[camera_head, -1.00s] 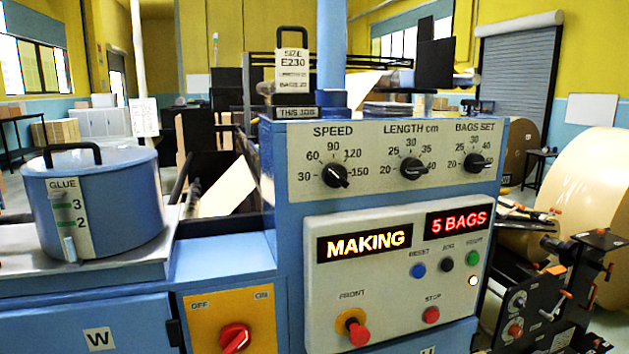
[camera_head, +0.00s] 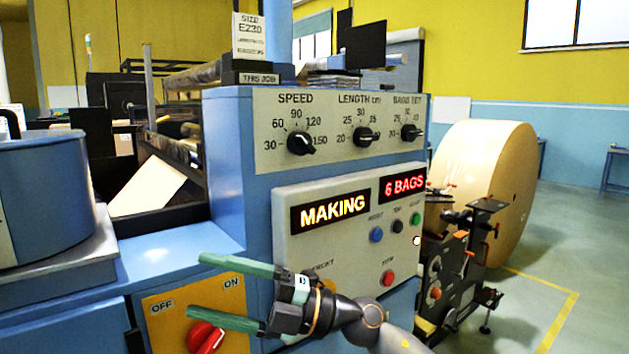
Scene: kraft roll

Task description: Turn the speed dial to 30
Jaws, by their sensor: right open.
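The speed dial (camera_head: 301,143) is a black knob on the pale upper panel (camera_head: 335,165), at the left of three dials. Its scale runs from 30 at the left, over 90 at the top, to 150 at the right. Its white pointer mark points right and slightly down, by the 150 end. My right gripper (camera_head: 197,287) comes in from the bottom right, below the dial and apart from it. Its two green fingers are spread and empty, pointing left in front of the orange ON/OFF panel (camera_head: 168,308). My left gripper is not in view.
The length dial (camera_head: 365,135) and bags set dial (camera_head: 410,132) sit right of the speed dial. Below are a MAKING display (camera_head: 330,210), a 6 BAGS display (camera_head: 403,185) and buttons. A red rotary switch (camera_head: 206,337) is by my fingers. A kraft roll (camera_head: 485,185) stands right.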

